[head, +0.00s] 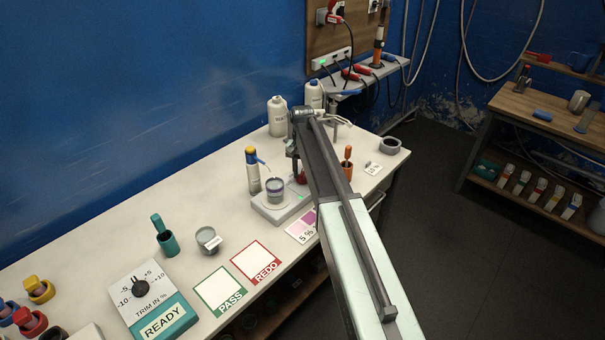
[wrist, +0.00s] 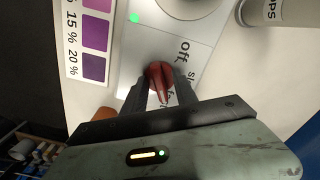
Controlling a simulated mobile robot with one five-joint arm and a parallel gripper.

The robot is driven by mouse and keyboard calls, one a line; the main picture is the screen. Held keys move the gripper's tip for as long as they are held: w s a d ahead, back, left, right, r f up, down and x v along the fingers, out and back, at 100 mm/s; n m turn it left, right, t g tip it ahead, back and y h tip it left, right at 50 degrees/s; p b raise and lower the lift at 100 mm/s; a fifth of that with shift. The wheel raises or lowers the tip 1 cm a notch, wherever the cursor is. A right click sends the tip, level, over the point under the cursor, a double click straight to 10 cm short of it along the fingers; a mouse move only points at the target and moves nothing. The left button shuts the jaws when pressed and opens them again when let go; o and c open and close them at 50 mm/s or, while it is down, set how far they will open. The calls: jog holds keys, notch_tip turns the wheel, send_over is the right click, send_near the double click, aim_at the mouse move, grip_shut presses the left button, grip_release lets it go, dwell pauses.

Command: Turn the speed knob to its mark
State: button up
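The red speed knob (wrist: 161,80) sits on the white stirrer plate (wrist: 196,47), beside printed words reading "Off" and "slow"; a further word is partly covered. A green light glows on the plate. My gripper (wrist: 161,84) has a dark finger on each side of the knob, and both appear to press against it. A lighter ridge on the knob runs toward the gripper body. In the head view the knob (head: 301,178) shows as a small red patch beside my arm, on the plate (head: 266,211).
A blue-and-yellow-topped bottle (head: 253,174) stands close left of the plate. An orange holder (head: 347,168) is right of my arm. A colour chart (head: 302,229) lies in front. PASS (head: 220,290) and REDO (head: 256,262) mats lie to the left.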

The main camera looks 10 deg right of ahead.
aim_at(302, 172)
notch_tip(302, 172, up, 8)
jog(key=p, duration=0.8)
jog(key=shift+f, duration=0.1)
jog(key=s+f+n+b, duration=0.1)
jog(key=s+n+b, duration=0.1)
jog(key=s, duration=1.2)
jog(key=s+f+n+b, duration=0.1)
jog(key=s+f+n, duration=0.1)
jog(key=s, duration=1.2)
jog(key=shift+f+n+b, duration=0.3)
jog(key=shift+n+b, duration=0.1)
jog(key=shift+n, duration=0.1)
